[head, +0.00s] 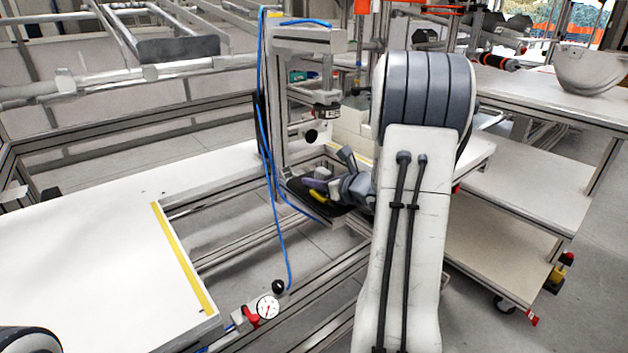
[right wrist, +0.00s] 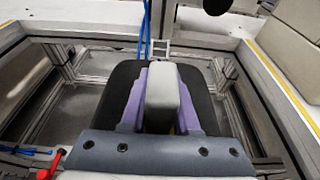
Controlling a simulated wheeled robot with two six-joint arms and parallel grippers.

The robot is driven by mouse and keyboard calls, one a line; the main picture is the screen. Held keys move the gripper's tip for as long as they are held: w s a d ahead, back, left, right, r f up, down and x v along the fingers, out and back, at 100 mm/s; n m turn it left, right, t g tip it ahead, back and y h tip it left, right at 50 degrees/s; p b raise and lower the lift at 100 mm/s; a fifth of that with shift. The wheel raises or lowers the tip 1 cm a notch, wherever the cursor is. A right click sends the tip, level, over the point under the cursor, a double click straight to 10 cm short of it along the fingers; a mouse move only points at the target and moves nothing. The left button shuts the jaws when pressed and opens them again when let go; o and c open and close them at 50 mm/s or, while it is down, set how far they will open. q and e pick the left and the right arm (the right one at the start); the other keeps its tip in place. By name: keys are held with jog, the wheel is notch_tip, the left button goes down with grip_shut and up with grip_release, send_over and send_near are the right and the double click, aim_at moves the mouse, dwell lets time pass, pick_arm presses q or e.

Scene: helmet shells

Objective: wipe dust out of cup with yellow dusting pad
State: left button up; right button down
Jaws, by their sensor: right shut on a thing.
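The cup is a black dish-like form (head: 333,216) low in the metal press frame, in the middle of the head view; it also shows in the right wrist view (right wrist: 122,78). My right gripper (head: 322,186) is down at the cup, shut on the yellow dusting pad (head: 318,196). In the right wrist view its grey and purple parts (right wrist: 165,95) lie over the cup and hide most of the pad. Whether the pad touches the cup's surface cannot be told. Dust is not discernible. My left gripper is out of view.
A metal post with a blue hose (head: 265,130) stands just left of the cup. A pressure gauge (head: 268,307) sits on the frame in front. A white table (head: 90,260) lies at left. A pale helmet shell (head: 590,70) rests on the bench at right.

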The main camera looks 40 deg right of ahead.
jog(key=shift+s, duration=1.1)
jog(key=shift+s+f, duration=0.15)
jog(key=shift+s, duration=0.05)
jog(key=shift+w+f+b, duration=0.1)
jog(key=shift+b, duration=0.2)
jog(key=shift+w, duration=0.6)
jog(key=shift+w+r, duration=0.2)
jog(key=shift+w, duration=0.75)
jog(key=shift+s+b, duration=0.15)
jog(key=shift+b, duration=0.15)
